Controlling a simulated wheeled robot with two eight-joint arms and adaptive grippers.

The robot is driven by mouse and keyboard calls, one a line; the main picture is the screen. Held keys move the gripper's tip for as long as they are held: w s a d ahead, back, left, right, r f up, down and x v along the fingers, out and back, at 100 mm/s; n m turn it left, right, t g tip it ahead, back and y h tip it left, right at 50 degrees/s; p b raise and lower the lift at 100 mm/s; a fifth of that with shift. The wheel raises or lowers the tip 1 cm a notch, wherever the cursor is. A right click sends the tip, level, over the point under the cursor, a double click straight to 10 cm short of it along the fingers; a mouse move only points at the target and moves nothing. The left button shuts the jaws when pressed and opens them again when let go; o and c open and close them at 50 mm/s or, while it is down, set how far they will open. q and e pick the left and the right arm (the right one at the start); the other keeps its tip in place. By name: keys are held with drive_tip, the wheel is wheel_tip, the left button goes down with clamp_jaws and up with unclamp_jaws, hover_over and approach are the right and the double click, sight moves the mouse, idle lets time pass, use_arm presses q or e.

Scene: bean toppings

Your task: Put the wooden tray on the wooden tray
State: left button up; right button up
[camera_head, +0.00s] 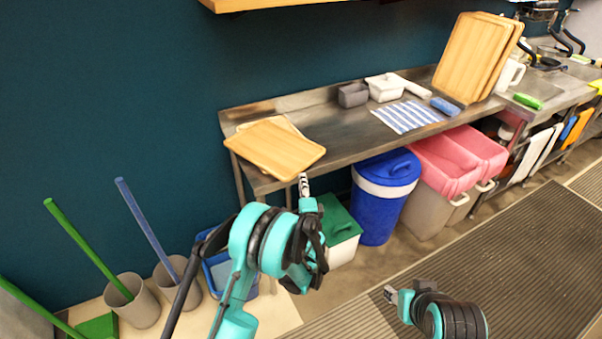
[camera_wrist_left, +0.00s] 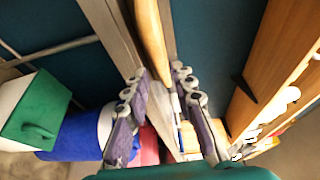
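A light wooden tray (camera_head: 274,149) lies at the left end of the steel table, its corner overhanging the front edge. Part of another wooden tray (camera_head: 291,124) shows behind and under it. My left gripper (camera_head: 303,180) is at the front edge, close to the overhanging tray's right corner. In the left wrist view the tray (camera_wrist_left: 151,36) shows edge-on, and the fingers of my left gripper (camera_wrist_left: 160,74) are apart on either side of its line; contact cannot be told. My right gripper (camera_head: 389,293) is low over the floor mat, far from the trays; its fingers are too small to judge.
More wooden trays (camera_head: 467,56) lean upright at the table's back right. A grey container (camera_head: 352,95), a white container (camera_head: 384,88) and a striped cloth (camera_head: 408,116) lie mid-table. A blue bin (camera_head: 378,214) and a green-lidded bin (camera_head: 337,225) stand below. The steel surface (camera_head: 345,140) right of the tray is clear.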

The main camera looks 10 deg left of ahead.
use_arm(q)
drive_tip(key=s+a+r+n+g, duration=0.3)
drive_tip(key=s+a+r+n, duration=0.25)
drive_tip(key=s, duration=0.35)
drive_tip(key=s+a+r+n+g, duration=0.4)
drive_tip(key=s+a+r, duration=0.2)
drive_tip(key=s, duration=0.2)
drive_tip(key=s+d+f+n+g+h, duration=0.1)
drive_tip(key=s+n+h, duration=0.1)
drive_tip(key=s, duration=0.9)
drive_tip(key=s+d+f+n+g+h, duration=0.1)
drive_tip(key=s+n+g+h, duration=0.1)
drive_tip(key=s, duration=1)
drive_tip(key=shift+d+f+n, duration=0.25)
drive_tip(key=shift+f+n, duration=0.05)
drive_tip(key=shift+n, duration=0.55)
